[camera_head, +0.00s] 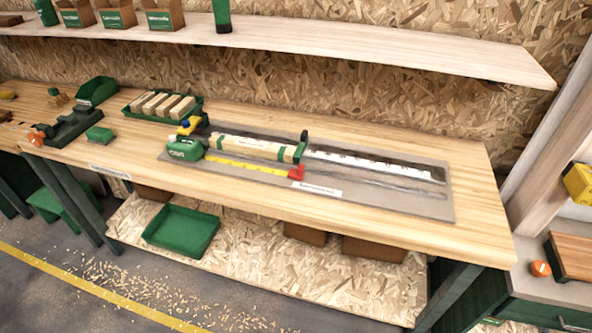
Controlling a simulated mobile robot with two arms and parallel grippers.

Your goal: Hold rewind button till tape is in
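A green tape measure (185,149) lies on the grey board at the middle of the workbench. Its yellow tape (246,166) is drawn out to the right and ends at a red hook (297,173). A yellow piece (188,125) shows just behind the tape measure's body; I cannot tell whether it is the rewind button. A wooden block with green bands (250,146) lies behind the tape, next to a green upright stop (301,147). Neither of my grippers is in view.
The grey board (400,205) carries a metal ruler (375,165) and sits on the wooden workbench (130,155). A green tray of wood blocks (163,105) stands behind it. A shelf (340,55) overhangs the back.

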